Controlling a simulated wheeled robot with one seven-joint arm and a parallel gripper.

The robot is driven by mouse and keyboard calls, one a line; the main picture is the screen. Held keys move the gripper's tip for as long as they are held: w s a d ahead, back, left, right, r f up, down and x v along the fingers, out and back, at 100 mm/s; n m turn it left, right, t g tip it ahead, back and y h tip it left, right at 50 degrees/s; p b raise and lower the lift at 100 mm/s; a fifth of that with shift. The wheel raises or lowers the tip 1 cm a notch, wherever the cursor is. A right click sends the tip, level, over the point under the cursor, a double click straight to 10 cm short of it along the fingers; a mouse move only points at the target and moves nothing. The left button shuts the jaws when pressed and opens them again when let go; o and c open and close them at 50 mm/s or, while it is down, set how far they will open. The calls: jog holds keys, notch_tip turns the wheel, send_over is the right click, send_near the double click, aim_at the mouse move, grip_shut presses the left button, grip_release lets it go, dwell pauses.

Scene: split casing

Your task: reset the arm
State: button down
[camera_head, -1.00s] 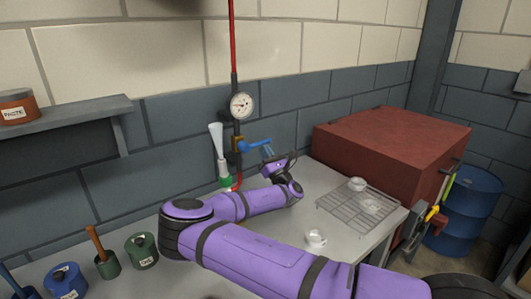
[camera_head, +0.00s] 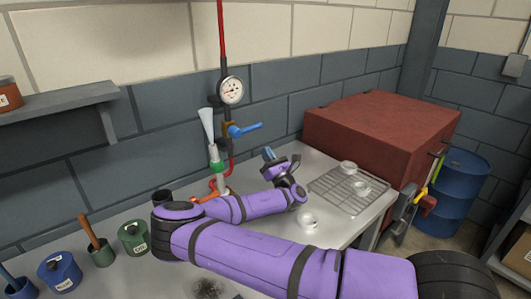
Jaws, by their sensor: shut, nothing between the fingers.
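My purple arm reaches over the grey workbench (camera_head: 335,236) and bends back toward the wall. My gripper (camera_head: 268,154) is small in view near the back of the bench. Its bluish fingers point up and left, shut and empty. It is just below and right of a blue valve handle (camera_head: 244,130), apart from it in the picture. My forearm hides part of the bench behind it.
A pressure gauge (camera_head: 231,90) sits on a red pipe above the valve. A wire rack (camera_head: 340,193) with white cups stands right of my gripper, before a red-brown box (camera_head: 380,135). Labelled pots (camera_head: 134,238) stand at left.

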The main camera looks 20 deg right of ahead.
jog(key=s+d+r+m+g+h, duration=0.15)
jog(key=d+m+g+h, duration=0.55)
jog(key=m, duration=0.7)
jog(key=s+d+r+m+g+h, duration=0.15)
jog(key=d+m+g+h, duration=0.5)
jog(key=m, duration=0.75)
jog(key=s+a+r+m+g+y, duration=0.1)
jog(key=s+a+r+m+y, duration=0.35)
jog(key=s+r, duration=0.45)
jog(key=s+a+r+m+g+y, duration=0.25)
jog(key=s+a+r, duration=0.35)
jog(key=s+r, duration=0.3)
jog(key=s+a+r+m+g, duration=0.1)
jog(key=s+r, duration=0.2)
jog(key=s, duration=0.8)
jog(key=s+a+r+m, duration=0.1)
jog(key=s+r, duration=0.3)
jog(key=s, duration=0.8)
jog(key=shift+a+r+m+g, duration=0.25)
jog(key=shift+a+m+g, duration=0.15)
jog(key=shift+a, duration=0.05)
